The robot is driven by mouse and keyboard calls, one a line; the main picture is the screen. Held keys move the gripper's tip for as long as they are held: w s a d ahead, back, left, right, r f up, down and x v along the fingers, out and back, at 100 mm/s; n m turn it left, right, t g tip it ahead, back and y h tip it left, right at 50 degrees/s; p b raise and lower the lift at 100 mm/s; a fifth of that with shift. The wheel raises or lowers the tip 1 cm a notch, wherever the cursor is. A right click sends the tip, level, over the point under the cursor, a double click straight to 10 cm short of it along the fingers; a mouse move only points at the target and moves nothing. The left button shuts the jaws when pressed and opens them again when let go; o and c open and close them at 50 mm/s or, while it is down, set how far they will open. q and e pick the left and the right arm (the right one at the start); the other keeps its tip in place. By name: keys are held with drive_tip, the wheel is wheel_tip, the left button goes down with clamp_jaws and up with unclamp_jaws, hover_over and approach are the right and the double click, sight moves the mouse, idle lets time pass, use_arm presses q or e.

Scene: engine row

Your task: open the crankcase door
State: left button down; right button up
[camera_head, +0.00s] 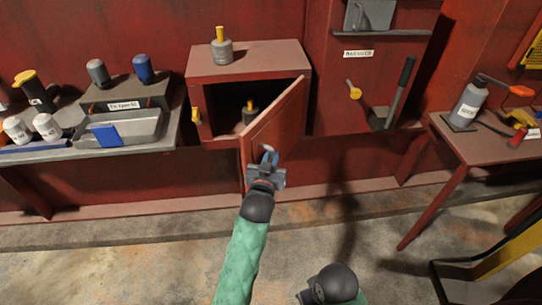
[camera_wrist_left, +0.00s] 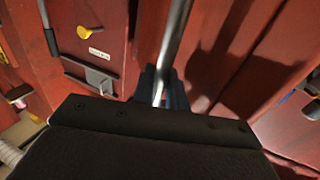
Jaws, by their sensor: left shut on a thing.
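The crankcase door (camera_head: 275,118) is a red panel on the front of a red box (camera_head: 248,58). It stands partly open, swung outward, with its hinge side at the right. The dark inside of the box shows, with a small grey and yellow item (camera_head: 249,112) in it. My left gripper (camera_head: 268,160) is at the door's outer face, shut on the door handle. In the left wrist view the handle (camera_wrist_left: 174,45) is a grey metal bar running between the blue fingers (camera_wrist_left: 158,88).
A left bench holds a grey tray (camera_head: 122,132), a dark block with grey and blue items, and white containers. A grey and yellow item (camera_head: 222,50) stands on the box. A right table (camera_head: 490,148) holds a grey bottle (camera_head: 469,105). Floor before the box is clear.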

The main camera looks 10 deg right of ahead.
use_arm(q)
drive_tip(key=shift+s+d, duration=0.1)
drive_tip(key=shift+d, duration=0.05)
use_arm(e)
drive_tip(key=shift+r, duration=0.2)
drive_tip(key=shift+w, duration=0.2)
use_arm(q)
drive_tip(key=c, duration=1.5)
unclamp_jaws()
use_arm(e)
drive_tip(key=shift+s+f, duration=0.1)
